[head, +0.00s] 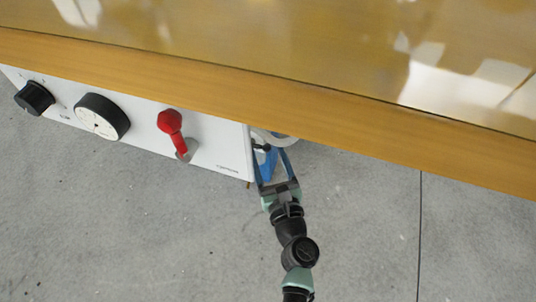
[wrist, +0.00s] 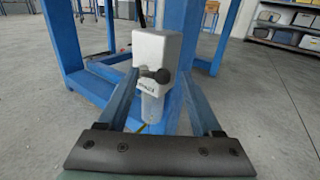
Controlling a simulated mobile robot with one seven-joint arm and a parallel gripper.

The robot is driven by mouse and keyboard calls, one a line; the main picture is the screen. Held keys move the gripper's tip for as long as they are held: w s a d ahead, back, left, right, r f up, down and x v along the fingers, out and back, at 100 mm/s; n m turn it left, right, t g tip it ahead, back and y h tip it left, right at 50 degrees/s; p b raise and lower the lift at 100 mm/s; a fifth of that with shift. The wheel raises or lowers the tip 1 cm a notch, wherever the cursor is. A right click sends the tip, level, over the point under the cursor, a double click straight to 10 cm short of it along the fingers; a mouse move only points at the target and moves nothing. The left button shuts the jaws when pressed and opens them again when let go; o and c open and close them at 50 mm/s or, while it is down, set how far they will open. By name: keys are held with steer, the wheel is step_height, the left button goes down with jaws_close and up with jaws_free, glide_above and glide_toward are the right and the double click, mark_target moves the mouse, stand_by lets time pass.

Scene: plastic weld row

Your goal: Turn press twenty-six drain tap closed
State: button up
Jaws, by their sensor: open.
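The drain tap is most likely the small black handle (wrist: 155,75) on the front of a pale grey block (wrist: 155,46) in the wrist view. A translucent cylinder (wrist: 153,106) hangs below the block. The small label beside the handle is too blurred to read. My gripper (wrist: 158,78) is open, with one blue finger on each side of the block and handle. I cannot tell whether the fingers touch anything. In the head view my gripper (head: 269,154) reaches under the table edge beside the white panel, and a dark handle (head: 262,147) shows between its fingers.
A white panel (head: 215,148) with a black knob (head: 34,98), a round gauge (head: 101,117) and a red lever (head: 170,122) is left of my gripper. The wooden table edge (head: 400,150) overhangs it. Blue frame legs (wrist: 72,45) stand behind the block. Grey floor is open below.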

jaws_close()
